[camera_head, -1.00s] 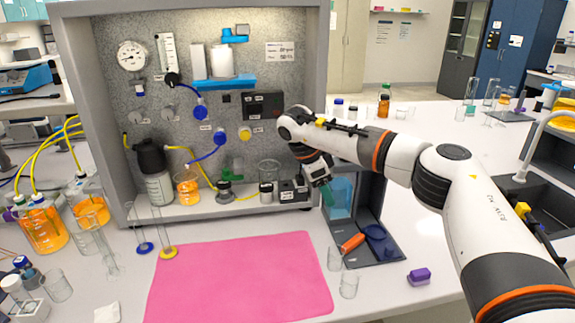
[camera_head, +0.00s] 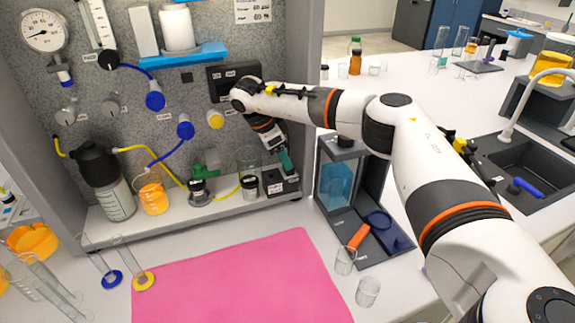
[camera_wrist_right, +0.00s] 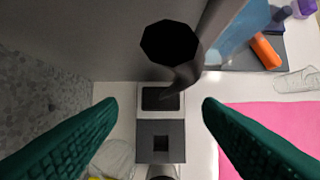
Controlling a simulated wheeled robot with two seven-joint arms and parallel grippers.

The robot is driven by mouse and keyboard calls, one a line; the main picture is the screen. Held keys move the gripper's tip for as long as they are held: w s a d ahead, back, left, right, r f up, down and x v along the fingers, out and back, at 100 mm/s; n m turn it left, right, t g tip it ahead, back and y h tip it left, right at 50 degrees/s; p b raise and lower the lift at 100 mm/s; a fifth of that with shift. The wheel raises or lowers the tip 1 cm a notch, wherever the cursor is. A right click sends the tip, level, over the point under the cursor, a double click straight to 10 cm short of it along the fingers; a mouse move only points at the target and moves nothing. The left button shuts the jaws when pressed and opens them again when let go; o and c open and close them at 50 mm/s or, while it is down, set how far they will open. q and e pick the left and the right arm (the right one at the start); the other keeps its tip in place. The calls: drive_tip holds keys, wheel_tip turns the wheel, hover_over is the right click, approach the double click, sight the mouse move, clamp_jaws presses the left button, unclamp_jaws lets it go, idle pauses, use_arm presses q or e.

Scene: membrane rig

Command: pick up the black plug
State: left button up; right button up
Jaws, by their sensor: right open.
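In the right wrist view, a black eight-sided end (camera_wrist_right: 168,42) on a curved, tapering grey stem shows beyond my open fingers, towards the top; it looks like the black plug, but I cannot be sure. Its stem runs down towards a small light box with a dark panel (camera_wrist_right: 160,98). My right gripper (camera_wrist_right: 160,110) is open, with nothing between its green fingers. In the head view my right gripper (camera_head: 284,162) is above the small dark device (camera_head: 281,184) at the right end of the rig shelf; the black end cannot be made out there. My left gripper is not in view.
The rig's grey side wall (camera_head: 312,60) stands close to the right gripper. Beyond it is a dark stand with a blue tank (camera_head: 336,184) and an orange item (camera_head: 358,237). Glass beakers (camera_head: 368,291) stand in front. The pink mat (camera_head: 235,285) is clear.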

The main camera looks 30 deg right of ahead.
drive_tip(key=p+x, duration=0.1)
drive_tip(key=x, duration=0.2)
drive_tip(key=shift+d+f, duration=0.1)
drive_tip(key=shift+f, duration=0.25)
drive_tip(key=c, duration=1.1)
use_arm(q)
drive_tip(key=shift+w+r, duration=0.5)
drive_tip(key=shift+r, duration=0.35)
use_arm(e)
drive_tip(key=shift+o, duration=0.2)
